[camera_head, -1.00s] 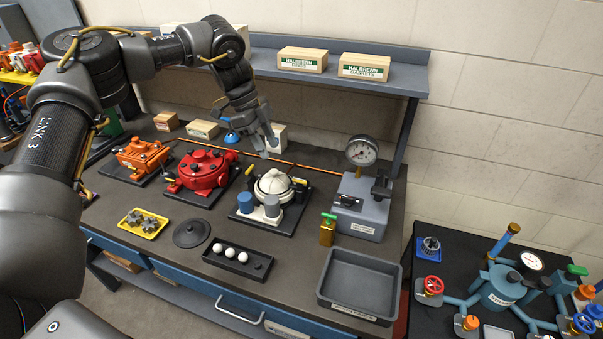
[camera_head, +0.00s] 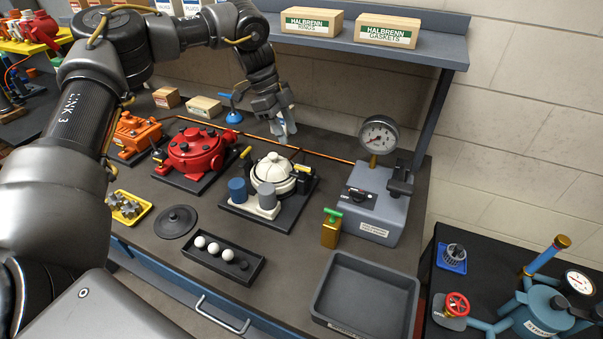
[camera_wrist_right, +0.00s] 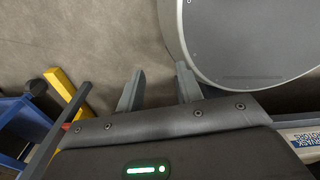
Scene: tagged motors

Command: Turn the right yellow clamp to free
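The white round motor (camera_head: 271,172) sits on a dark base plate at the middle of the bench. Its right yellow clamp (camera_head: 302,168) is a small yellow-tipped lever at the motor's right edge, lying nearly flat. Its left yellow clamp (camera_head: 245,152) sticks up at the motor's left edge. My left gripper (camera_head: 285,130) hangs fingers-down above and behind the motor, apart from both clamps. Its fingers overlap in this view, so their gap is unclear. My right gripper (camera_wrist_right: 158,88) shows only in the right wrist view, open and empty over bare floor.
The red motor (camera_head: 196,150) and orange motor (camera_head: 136,132) stand left. The gauge box (camera_head: 375,205) stands right, with a green-topped brass block (camera_head: 331,232) before it. An empty grey tray (camera_head: 365,290) and ball tray (camera_head: 224,258) lie in front. A shelf overhangs behind.

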